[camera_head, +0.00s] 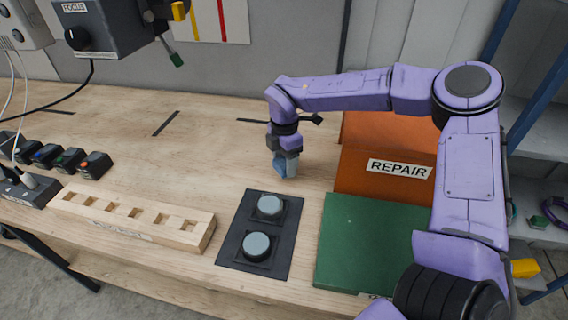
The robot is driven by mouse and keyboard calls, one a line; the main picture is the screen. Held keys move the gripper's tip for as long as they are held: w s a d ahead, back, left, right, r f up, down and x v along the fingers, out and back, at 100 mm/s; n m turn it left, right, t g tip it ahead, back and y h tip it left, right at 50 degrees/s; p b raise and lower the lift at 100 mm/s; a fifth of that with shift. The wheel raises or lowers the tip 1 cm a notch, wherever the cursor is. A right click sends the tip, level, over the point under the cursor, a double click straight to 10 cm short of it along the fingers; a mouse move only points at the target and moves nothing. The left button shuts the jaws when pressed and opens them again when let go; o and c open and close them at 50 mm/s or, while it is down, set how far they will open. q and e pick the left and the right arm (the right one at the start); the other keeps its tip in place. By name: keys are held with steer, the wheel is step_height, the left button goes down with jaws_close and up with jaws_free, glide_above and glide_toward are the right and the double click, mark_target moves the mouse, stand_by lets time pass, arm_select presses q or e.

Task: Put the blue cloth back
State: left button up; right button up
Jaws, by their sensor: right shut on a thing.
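My right gripper (285,156) points down over the bench, left of the orange REPAIR bin. It is shut on a small grey-blue piece, the blue cloth (291,169), which shows just below the fingers. The fingers hide part of the cloth. I cannot tell whether its lower end touches the bench. My left gripper is not in view.
The orange bin (392,190) and a green box (362,240) stand right of the gripper. A dark pad (228,255) with two round grey-blue pieces lies in front. A wooden block (135,218) with square holes is left. The bench (185,150) behind is mostly clear.

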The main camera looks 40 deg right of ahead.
mark_target(284, 169)
steer(key=f, duration=0.1)
steer(key=w+f+p, duration=0.1)
steer(key=f, duration=0.1)
steer(key=d+f+p, duration=0.1)
steer(key=f, duration=0.1)
steer(key=shift+w+f, duration=0.1)
steer(key=shift+w, duration=0.25)
steer(key=shift+f, duration=0.1)
steer(key=shift+f, duration=0.25)
steer(key=o, duration=0.9)
steer(key=shift+r, duration=0.1)
steer(key=shift+o, duration=0.2)
